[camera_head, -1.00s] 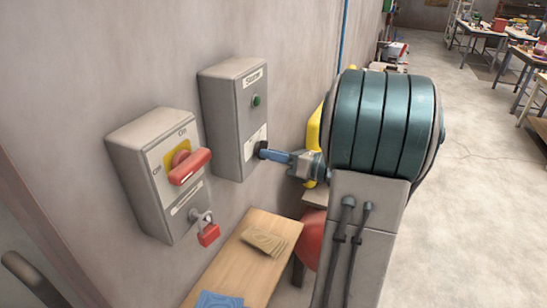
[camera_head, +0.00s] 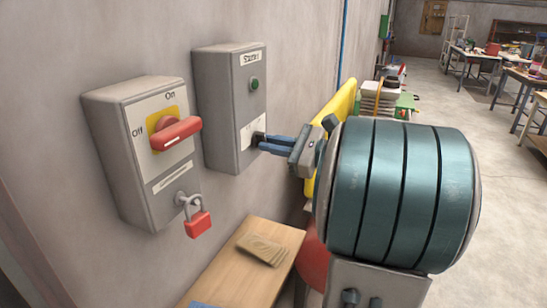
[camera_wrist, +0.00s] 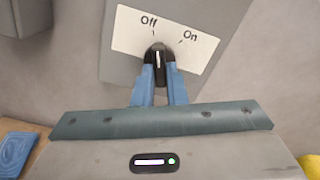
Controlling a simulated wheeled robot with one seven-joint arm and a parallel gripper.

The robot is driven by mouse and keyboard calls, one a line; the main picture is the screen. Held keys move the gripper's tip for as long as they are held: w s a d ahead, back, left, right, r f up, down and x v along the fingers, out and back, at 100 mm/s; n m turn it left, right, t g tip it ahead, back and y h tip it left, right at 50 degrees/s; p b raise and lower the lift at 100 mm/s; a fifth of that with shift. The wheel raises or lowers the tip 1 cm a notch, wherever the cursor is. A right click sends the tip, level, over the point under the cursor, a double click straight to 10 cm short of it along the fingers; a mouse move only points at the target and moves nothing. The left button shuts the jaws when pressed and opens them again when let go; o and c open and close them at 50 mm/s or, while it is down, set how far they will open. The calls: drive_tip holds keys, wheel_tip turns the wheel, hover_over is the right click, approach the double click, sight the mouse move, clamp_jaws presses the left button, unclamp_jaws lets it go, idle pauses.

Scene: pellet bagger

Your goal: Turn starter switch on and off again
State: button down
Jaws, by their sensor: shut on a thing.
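The starter box (camera_head: 231,110) is a grey wall box with a "Starter" label and a green button (camera_head: 254,84). Its small black rotary switch (camera_wrist: 158,62) sits on a white plate marked "Off" and "On" in the wrist view. The white line on the switch points about straight up in that view, close to the "Off" tick. My gripper (camera_head: 264,143) reaches the switch from the right in the head view. Its two blue fingers (camera_wrist: 158,80) are shut on the switch, one on each side. In the head view the fingertips mostly hide the switch.
Left of the starter is another grey box (camera_head: 112,150) with a red rotary handle (camera_head: 175,134) and a red padlock (camera_head: 198,223). A wooden table (camera_head: 225,265) with brown bags (camera_head: 263,249) stands below. A yellow part (camera_head: 345,100) stands behind my gripper.

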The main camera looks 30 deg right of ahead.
drive_tip(key=shift+f+n+b, duration=0.1)
drive_tip(key=shift+n+b, duration=0.5)
drive_tip(key=c, duration=1.5)
unclamp_jaws()
drive_tip(key=shift+o, duration=0.2)
drive_tip(key=shift+d, duration=0.1)
drive_tip(key=b+v, duration=0.1)
drive_tip(key=v, duration=1.2)
drive_tip(key=shift+s+d+b, duration=0.15)
drive_tip(key=shift+s+b, duration=0.15)
